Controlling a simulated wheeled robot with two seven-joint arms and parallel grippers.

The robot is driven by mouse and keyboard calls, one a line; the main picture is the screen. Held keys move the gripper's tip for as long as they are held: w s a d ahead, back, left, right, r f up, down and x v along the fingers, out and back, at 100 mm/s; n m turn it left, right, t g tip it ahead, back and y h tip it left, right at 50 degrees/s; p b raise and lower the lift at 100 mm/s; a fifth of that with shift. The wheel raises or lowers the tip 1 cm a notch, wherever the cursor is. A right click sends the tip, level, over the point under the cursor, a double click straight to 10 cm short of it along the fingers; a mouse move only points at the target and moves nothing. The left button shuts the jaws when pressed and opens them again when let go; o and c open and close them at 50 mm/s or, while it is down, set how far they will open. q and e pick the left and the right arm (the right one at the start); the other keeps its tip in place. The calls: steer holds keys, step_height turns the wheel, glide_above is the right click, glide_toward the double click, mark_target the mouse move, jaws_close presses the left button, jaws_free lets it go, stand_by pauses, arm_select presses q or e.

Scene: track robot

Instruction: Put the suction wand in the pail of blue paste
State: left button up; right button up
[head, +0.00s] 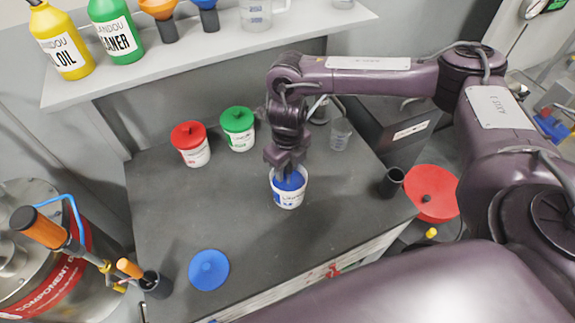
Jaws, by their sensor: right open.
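The pail of blue paste (288,198) stands open on the dark table, white with a label, blue showing inside. My right gripper (290,178) points down over its mouth, open, its fingertips at or just inside the rim. The gripper partly hides the paste, and I see no wand in the pail. An orange-handled tool (130,268), possibly the suction wand, leans at a dark cup (155,285) at the table's front left corner; I cannot tell for sure. My left gripper is not in view.
A blue lid (209,270) lies on the table front. Red (190,145) and green (238,130) lidded pails stand behind. A dark cup (391,182) is at the right edge. A metal drum (35,260) stands left. A shelf (220,52) with bottles and funnels overhangs behind.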

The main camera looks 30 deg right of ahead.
steer(key=shift+r, duration=0.25)
step_height(320, 180, up, 2)
steer(key=shift+w+r+b, duration=0.1)
steer(key=shift+r+b, duration=0.05)
steer(key=shift+b, duration=0.25)
step_height(320, 180, up, 10)
steer(key=shift+f+p, duration=0.25)
steer(key=shift+p, duration=0.55)
steer(key=shift+s+f, duration=0.1)
steer(key=shift+s, duration=0.1)
